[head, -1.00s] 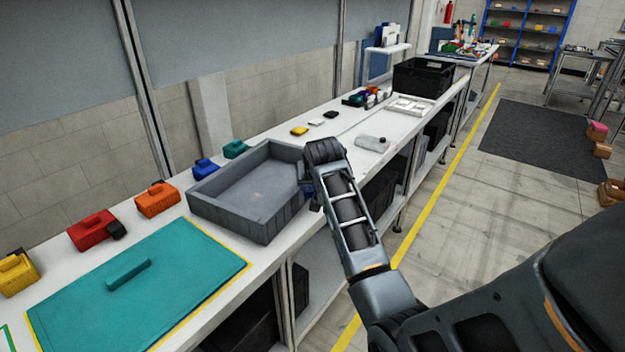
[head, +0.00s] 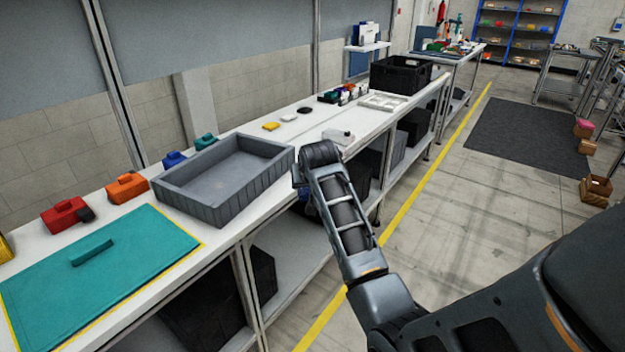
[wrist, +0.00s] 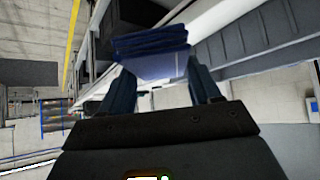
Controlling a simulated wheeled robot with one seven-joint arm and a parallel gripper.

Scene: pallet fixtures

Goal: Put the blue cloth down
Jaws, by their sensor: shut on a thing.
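The blue cloth (wrist: 150,42) shows in the wrist view as a folded dark blue stack, held between the fingertips of my gripper (wrist: 152,75). My gripper is shut on it. In the head view my gripper (head: 302,190) is mostly hidden behind my own wrist, at the front edge of the white bench (head: 290,140), just right of the grey tray (head: 205,212). Only a small dark blue patch shows below the wrist there. The cloth appears clear of the bench top.
The grey tray is empty. A teal mat (head: 110,275) with a teal block lies to its left. Red (head: 66,214) and orange (head: 127,187) blocks line the back. A black crate (head: 401,74) stands farther along.

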